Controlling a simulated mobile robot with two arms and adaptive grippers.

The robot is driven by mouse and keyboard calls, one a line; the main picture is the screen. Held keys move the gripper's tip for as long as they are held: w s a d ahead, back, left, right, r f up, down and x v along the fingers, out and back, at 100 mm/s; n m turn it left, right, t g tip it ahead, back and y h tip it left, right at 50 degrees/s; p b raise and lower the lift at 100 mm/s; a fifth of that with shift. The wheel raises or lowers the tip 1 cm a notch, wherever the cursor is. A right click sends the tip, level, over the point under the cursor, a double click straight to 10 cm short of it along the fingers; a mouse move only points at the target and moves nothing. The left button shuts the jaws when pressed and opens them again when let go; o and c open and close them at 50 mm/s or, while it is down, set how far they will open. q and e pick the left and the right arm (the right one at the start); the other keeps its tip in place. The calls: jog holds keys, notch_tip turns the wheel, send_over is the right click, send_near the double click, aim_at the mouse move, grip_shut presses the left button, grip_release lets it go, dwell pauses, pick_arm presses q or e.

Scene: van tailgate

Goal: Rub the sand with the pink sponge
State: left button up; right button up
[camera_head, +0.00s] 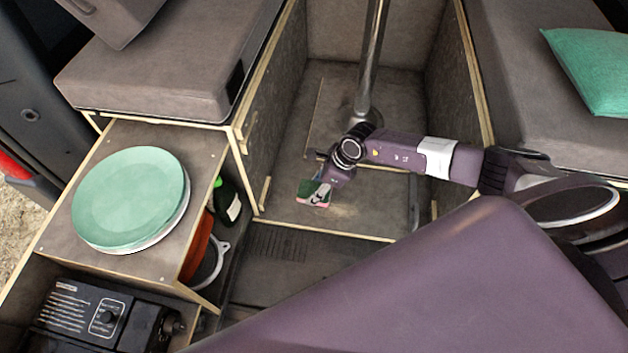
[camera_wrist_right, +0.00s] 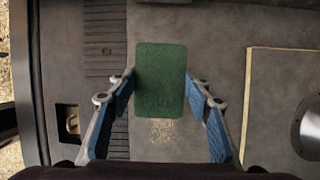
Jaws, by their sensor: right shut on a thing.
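The sponge (camera_head: 314,196) shows a dark green face and a pink edge in the head view, low over the van floor in the middle. In the right wrist view its green face (camera_wrist_right: 160,80) fills the space between the fingers. My right gripper (camera_head: 322,188) is shut on the sponge by its sides and points down. The sand (camera_head: 343,211) is a faint pale patch on the floor just right of the sponge. In the right wrist view the sand (camera_wrist_right: 163,131) shows just below the sponge's edge. I cannot tell whether the sponge touches the floor. My left gripper is not in view.
A metal table post (camera_head: 369,60) stands on the floor behind the gripper. Wooden bench walls (camera_head: 272,100) close in both sides. At left, a green plate (camera_head: 130,198) lies on a cabinet, with a bottle (camera_head: 228,200) beside it. The floor around the sand looks clear.

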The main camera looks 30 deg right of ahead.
jog(key=shift+d+f, duration=0.35)
jog(key=shift+s+d+f, duration=0.1)
jog(key=shift+f+b, duration=0.5)
jog(key=shift+b, duration=0.1)
notch_tip(320, 180, down, 4)
jog(key=b, duration=0.3)
jog(key=shift+r, duration=0.2)
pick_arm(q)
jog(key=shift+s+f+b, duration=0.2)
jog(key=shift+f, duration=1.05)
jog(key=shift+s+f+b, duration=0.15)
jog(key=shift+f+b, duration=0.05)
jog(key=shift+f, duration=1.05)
pick_arm(e)
jog(key=shift+f, duration=0.55)
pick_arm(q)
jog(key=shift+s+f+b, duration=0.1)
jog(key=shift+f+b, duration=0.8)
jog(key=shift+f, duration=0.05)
pick_arm(e)
jog(key=shift+f, duration=1)
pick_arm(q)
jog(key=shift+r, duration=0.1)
pick_arm(e)
jog(key=shift+r, duration=0.1)
jog(key=shift+s, duration=0.1)
